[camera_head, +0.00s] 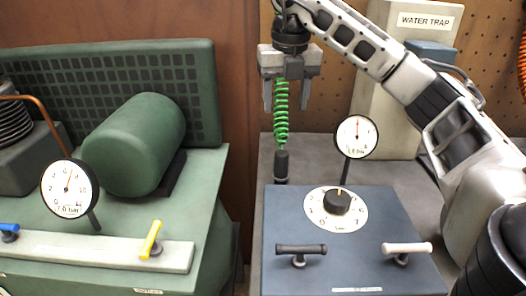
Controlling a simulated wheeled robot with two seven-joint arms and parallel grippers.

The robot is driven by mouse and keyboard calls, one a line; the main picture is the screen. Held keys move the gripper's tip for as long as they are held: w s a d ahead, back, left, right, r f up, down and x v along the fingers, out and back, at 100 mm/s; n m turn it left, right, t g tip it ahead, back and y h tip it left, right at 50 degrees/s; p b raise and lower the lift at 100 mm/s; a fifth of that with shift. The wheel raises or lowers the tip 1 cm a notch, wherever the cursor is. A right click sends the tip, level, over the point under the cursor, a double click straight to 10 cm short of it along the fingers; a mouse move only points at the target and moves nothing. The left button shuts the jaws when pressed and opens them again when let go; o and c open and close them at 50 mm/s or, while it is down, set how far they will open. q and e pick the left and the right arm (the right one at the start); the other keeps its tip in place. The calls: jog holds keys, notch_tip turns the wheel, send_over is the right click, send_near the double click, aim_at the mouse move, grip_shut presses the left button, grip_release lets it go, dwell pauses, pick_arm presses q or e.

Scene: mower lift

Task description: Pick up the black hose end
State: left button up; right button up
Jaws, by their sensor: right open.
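The black hose end (281,166) hangs upright at the bottom of a green coiled hose (281,115), near the left edge of the grey bench. My right gripper (287,104) is above it, pointing down with its two fingers apart. The upper coils show between the fingers, but I cannot tell whether the hose is between them or behind them. The gripper is clear of the black end. The hose's upper end is hidden by the gripper. My left gripper is not in view.
A blue panel (384,230) with a knob (337,203), a black handle (301,249) and a white handle (407,249) stands in front. A gauge (356,137) rises right of the hose end. The water trap cabinet (385,107) is behind. Left stands a green machine (133,150).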

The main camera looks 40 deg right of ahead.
jog(key=b, duration=0.2)
send_over(282, 152)
jog(key=f, duration=0.5)
jog(key=shift+s+f, duration=0.2)
jog(key=shift+s, duration=0.15)
jog(key=f, duration=0.4)
jog(key=shift+w+d, duration=0.15)
jog(key=shift+w, duration=0.05)
jog(key=shift+w+f, duration=0.15)
jog(key=shift+f, duration=1.4)
jog(key=shift+w+f, duration=0.1)
jog(key=shift+f, duration=1.4)
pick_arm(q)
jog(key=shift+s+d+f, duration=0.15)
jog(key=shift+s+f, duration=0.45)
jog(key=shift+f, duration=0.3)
pick_arm(e)
jog(key=c, duration=1)
jog(key=shift+c, duration=0.8)
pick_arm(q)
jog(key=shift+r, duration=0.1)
pick_arm(e)
jog(key=shift+r, duration=0.1)
